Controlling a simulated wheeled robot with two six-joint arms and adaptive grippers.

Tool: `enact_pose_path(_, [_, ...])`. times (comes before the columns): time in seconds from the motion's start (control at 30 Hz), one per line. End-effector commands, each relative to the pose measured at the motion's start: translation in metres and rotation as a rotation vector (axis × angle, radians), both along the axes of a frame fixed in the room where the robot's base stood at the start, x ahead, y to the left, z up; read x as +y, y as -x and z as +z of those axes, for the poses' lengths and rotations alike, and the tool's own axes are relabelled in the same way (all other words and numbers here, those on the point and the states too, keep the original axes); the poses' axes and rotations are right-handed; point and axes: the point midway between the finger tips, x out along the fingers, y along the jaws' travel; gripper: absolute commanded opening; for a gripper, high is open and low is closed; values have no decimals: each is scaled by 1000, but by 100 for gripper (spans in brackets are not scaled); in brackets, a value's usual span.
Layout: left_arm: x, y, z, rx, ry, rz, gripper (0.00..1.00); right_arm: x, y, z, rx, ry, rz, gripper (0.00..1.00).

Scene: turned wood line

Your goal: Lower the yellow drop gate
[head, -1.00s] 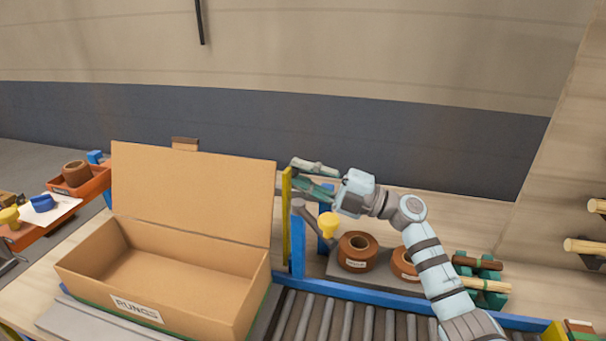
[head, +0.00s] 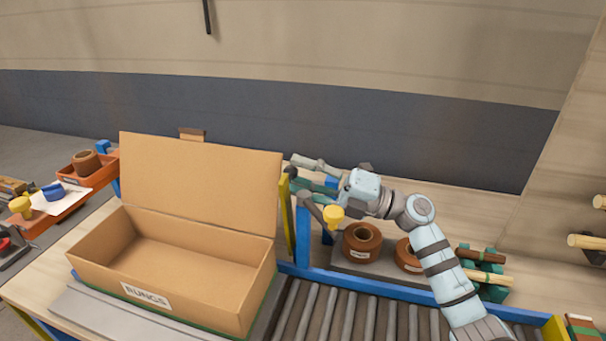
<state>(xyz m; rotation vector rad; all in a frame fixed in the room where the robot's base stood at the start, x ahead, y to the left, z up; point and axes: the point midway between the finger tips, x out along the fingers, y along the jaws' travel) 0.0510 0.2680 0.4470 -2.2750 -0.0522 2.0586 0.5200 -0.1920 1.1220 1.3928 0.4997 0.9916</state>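The yellow drop gate (head: 288,219) is a narrow upright yellow panel seen nearly edge-on. It stands at the left end of the roller conveyor, beside the open cardboard box. My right gripper (head: 299,174) is at the gate's top, its fingers pointing left. The fingers are spread apart, with one grey finger above and a greenish one lower. Whether they touch the gate is unclear. A grey lever with a yellow knob (head: 333,215) sticks out by the blue post, just below my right gripper. My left gripper is out of view.
The open cardboard box (head: 147,296) labelled RUNGS stands left of the conveyor (head: 340,316). Brown spools (head: 362,243) and wooden rods on green holders (head: 484,278) lie behind the rollers. An orange tray (head: 78,169) is at far left. The visible rollers are empty.

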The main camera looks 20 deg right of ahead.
Motion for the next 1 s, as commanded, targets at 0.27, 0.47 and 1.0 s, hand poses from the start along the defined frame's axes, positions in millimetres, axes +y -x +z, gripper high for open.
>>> enact_pose_path(0.27, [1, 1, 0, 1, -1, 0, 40, -3, 2, -1, 0, 2, -2, 43])
enact_pose_path(0.47, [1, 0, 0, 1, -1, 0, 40, -37, 23, -13, 6, 6, -2, 43])
enact_pose_path(1.0, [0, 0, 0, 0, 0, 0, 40, -98, 64, -30, 0, -1, -1, 43])
